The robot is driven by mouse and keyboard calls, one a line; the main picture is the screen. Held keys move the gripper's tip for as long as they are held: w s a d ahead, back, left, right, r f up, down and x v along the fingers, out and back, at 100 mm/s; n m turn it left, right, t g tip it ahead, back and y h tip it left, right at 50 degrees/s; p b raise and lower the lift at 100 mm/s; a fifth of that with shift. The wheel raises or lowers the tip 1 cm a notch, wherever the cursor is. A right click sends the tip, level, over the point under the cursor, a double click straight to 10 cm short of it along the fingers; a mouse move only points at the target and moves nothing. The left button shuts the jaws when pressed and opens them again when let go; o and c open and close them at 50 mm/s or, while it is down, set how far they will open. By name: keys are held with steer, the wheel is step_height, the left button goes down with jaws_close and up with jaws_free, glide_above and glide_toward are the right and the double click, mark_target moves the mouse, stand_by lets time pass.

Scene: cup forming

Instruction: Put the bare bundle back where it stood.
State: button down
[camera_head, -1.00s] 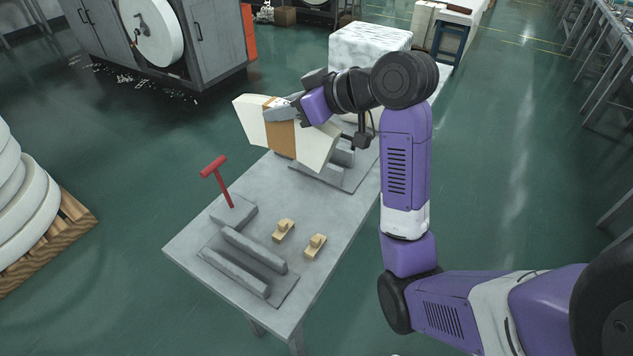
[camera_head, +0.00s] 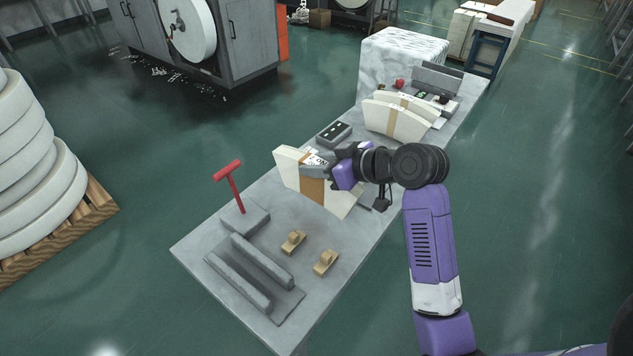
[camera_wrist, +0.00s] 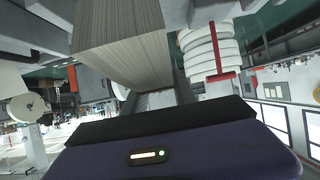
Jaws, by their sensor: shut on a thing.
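My gripper (camera_head: 326,172) is shut on a cream paper bundle (camera_head: 289,168) with one brown band around its middle. The bundle is held low over the middle of the table, tilted down to the right in the head view. Whether its lower edge touches anything is hidden. In the wrist view the bundle (camera_wrist: 125,45) fills the upper left, showing its layered sheet edges. The front grey cradle (camera_head: 255,272), with two parallel rails, is empty. Two more banded bundles (camera_head: 395,117) stand farther back on the table.
A red T-handled tool (camera_head: 234,185) stands upright on a block left of my gripper. Two small wooden pieces (camera_head: 310,251) lie near the front cradle. A dark tray (camera_head: 334,134) lies behind the held bundle. A white block (camera_head: 400,52) stands beside the far end.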

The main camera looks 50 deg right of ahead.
mark_target(356, 189)
steer(key=shift+f, duration=2.55)
steer(key=shift+f, duration=0.2)
steer(key=c, duration=1)
jaws_free()
steer(key=shift+s+r, duration=0.25)
steer(key=v, duration=1.1)
steer(key=shift+s+r, duration=0.1)
steer(key=shift+s, duration=0.1)
